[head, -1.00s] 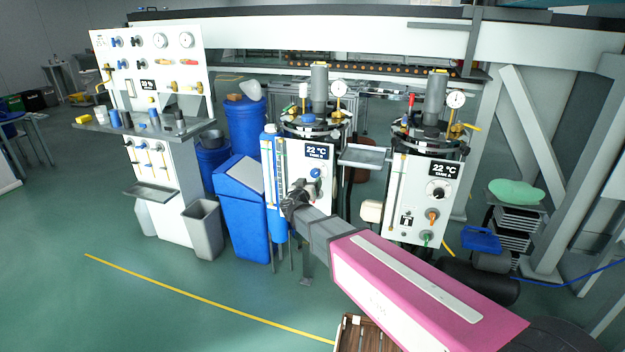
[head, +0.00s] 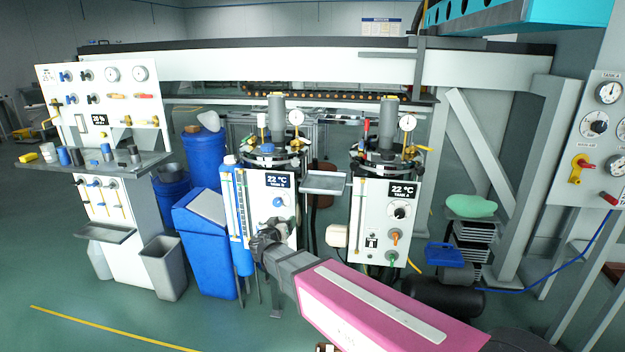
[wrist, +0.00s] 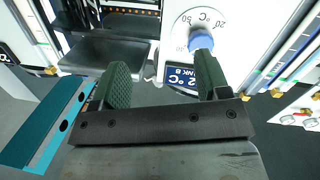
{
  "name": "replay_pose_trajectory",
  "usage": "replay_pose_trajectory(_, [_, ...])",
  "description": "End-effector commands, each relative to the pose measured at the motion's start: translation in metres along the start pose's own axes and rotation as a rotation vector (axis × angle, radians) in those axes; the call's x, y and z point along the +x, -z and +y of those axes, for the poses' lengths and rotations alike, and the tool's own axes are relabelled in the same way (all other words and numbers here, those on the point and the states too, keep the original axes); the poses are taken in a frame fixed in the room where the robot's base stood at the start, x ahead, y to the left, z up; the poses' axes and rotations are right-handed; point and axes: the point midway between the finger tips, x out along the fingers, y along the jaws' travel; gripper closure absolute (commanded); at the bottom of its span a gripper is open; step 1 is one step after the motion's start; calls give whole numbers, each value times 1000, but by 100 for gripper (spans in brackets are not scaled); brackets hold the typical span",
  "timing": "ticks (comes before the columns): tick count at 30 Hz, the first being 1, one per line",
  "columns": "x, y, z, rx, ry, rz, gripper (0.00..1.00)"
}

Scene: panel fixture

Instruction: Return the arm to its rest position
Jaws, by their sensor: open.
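My arm, with its pink and grey links, reaches from the lower right of the head view toward the front of the left tank panel (head: 270,187), labelled 22 °C. My gripper (head: 262,240) is in front of the lower part of that panel. In the wrist view my gripper (wrist: 160,82) shows two green padded fingers, spread apart with nothing between them. A blue knob (wrist: 201,42) on a white dial sits just beyond the right finger. I cannot tell from the picture whether that finger touches it.
A second tank panel (head: 385,215) stands to the right, with a grey tray (head: 325,182) between the two. A blue bin (head: 207,245) and a grey bin (head: 163,268) stand left of my gripper. A gauge panel (head: 600,130) is at the far right. Open floor lies at lower left.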

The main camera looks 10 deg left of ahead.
Motion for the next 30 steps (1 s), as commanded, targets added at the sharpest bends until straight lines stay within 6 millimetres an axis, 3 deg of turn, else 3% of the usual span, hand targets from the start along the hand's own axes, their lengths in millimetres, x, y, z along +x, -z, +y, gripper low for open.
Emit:
replay_pose_trajectory(1, [10,-12,27,-15,-43,-55,31])
replay_pose_trajectory(7, [37,-66,120,-87,-175,-329,31])
replay_pose_trajectory(15, [37,-137,227,-143,-229,-725,31])
replay_pose_trajectory(21, [18,-181,288,-138,-166,-1006,31])
replay_pose_trajectory(30, [-25,-224,349,-45,81,-1331,31])
